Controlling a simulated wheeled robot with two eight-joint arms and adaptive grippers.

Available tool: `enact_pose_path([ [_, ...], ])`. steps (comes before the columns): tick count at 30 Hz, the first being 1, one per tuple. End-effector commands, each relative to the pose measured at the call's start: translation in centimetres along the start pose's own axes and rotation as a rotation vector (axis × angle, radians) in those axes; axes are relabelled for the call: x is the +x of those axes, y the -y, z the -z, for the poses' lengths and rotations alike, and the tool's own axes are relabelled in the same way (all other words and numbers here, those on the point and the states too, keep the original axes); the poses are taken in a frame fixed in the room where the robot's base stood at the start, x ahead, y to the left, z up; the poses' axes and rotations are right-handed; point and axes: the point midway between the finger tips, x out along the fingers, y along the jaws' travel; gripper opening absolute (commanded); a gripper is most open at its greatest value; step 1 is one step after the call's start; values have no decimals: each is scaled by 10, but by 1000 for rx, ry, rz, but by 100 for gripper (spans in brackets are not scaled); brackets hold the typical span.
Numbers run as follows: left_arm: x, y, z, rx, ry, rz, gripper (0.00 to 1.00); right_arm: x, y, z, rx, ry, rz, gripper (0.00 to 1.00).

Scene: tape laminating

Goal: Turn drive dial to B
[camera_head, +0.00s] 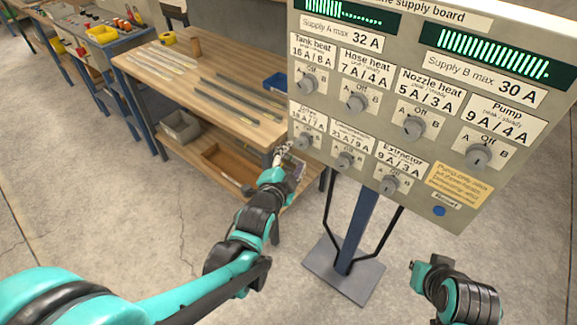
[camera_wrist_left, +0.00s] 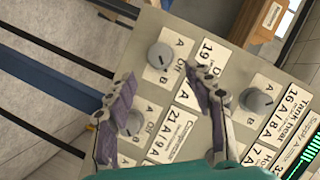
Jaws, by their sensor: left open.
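The drive dial (camera_head: 307,141) is a grey knob at the left end of the lower row on the supply board (camera_head: 455,75). Its marks are A, Off and B; its exact pointing is too small to tell. It also shows in the left wrist view (camera_wrist_left: 160,56), with the picture turned sideways. My left gripper (camera_head: 283,152) is in front of the board's lower left edge, close to that dial. In the left wrist view its open fingers (camera_wrist_left: 162,78) spread to either side of the dial's line, with nothing between them.
Neighbouring dials crowd close: the 21 A / 9 A dial (camera_head: 345,160), the extractor dial (camera_head: 389,184) and the tank heat dial (camera_head: 306,84). A wooden workbench (camera_head: 205,75) with strips stands behind on the left. The board's post stands on a floor plate (camera_head: 344,270).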

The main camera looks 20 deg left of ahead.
Motion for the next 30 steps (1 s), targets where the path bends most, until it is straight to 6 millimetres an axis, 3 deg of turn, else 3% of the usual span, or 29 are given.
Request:
enact_pose_path([
  [3, -19, 0, 0, 0, 0, 0, 53, 0, 0, 0, 0, 0, 0, 0],
  [10, -38, 0, 0, 0, 0, 0, 53, 0, 0, 0, 0, 0, 0, 0],
  [30, -43, -1, -1, -11, 5, -7, 53, 0, 0, 0, 0, 0, 0, 0],
])
